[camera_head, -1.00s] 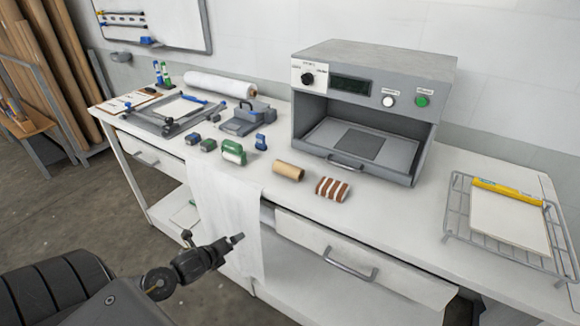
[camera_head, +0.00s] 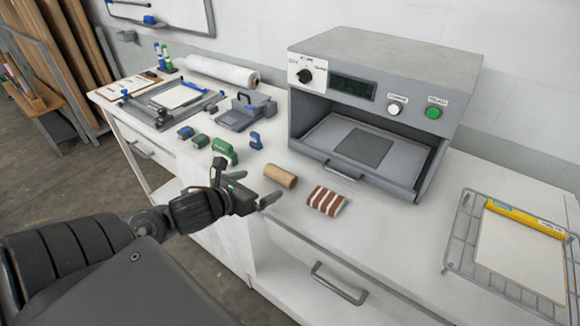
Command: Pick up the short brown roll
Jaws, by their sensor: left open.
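The short brown roll (camera_head: 280,176) lies on its side on the white bench, left of a brown-and-white striped block (camera_head: 326,201). My left gripper (camera_head: 246,180) is over the bench's front edge, just left and in front of the roll. Its fingers are spread open, with one fingertip near the roll's front side; nothing is between them. I cannot tell whether that fingertip touches the roll. The gripper partly hides a green tape dispenser (camera_head: 224,150). My right gripper is not in view.
A grey press (camera_head: 376,60) with an open front stands behind the roll. Small blue and green items and a grey hole punch (camera_head: 240,115) are to the left. A wire rack (camera_head: 462,235) stands at the right. Bench top between block and rack is clear.

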